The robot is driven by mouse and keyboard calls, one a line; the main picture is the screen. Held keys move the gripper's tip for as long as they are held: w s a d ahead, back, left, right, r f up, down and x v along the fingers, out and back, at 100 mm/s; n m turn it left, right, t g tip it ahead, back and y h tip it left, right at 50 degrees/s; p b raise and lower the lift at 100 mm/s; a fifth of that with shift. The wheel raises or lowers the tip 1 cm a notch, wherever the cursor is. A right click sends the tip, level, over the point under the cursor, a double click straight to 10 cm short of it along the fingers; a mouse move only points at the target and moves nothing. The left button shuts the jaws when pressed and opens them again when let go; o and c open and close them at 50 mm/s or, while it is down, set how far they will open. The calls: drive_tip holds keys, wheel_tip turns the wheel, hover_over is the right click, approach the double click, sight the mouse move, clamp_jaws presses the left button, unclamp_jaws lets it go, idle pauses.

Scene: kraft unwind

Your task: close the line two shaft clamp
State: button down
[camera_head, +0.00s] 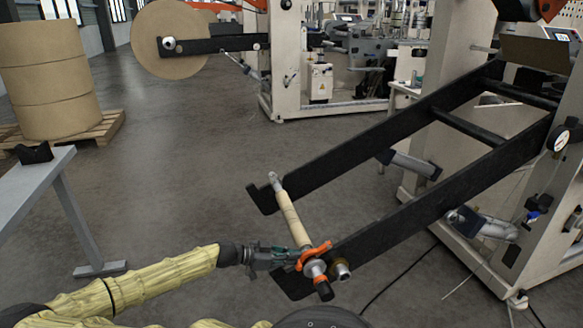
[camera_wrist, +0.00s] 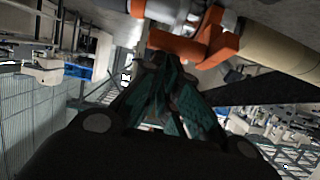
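The orange shaft clamp (camera_head: 314,254) sits near the front end of a shaft (camera_head: 293,217) that lies across two black arms of the unwind stand. Its orange parts also show large at the top of the wrist view (camera_wrist: 180,45). My gripper (camera_head: 294,257) is at the left side of the clamp, touching or very close to it. In the wrist view its dark green fingers (camera_wrist: 185,72) converge just below the orange part. Whether they grip it is unclear. The clamp's far side is hidden.
The black near arm (camera_head: 420,220) and far arm (camera_head: 350,142) run back to the pale machine frame (camera_head: 505,215). A grey table (camera_head: 35,180) stands at left, with stacked kraft rolls (camera_head: 50,80) on a pallet behind. Open floor (camera_head: 190,150) lies between.

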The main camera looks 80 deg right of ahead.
drive_tip(key=f+p+v, duration=0.1)
drive_tip(key=v, duration=0.8)
drive_tip(key=shift+w+a, duration=0.25)
drive_tip(key=shift+w, duration=0.1)
drive_tip(key=shift+r, duration=0.1)
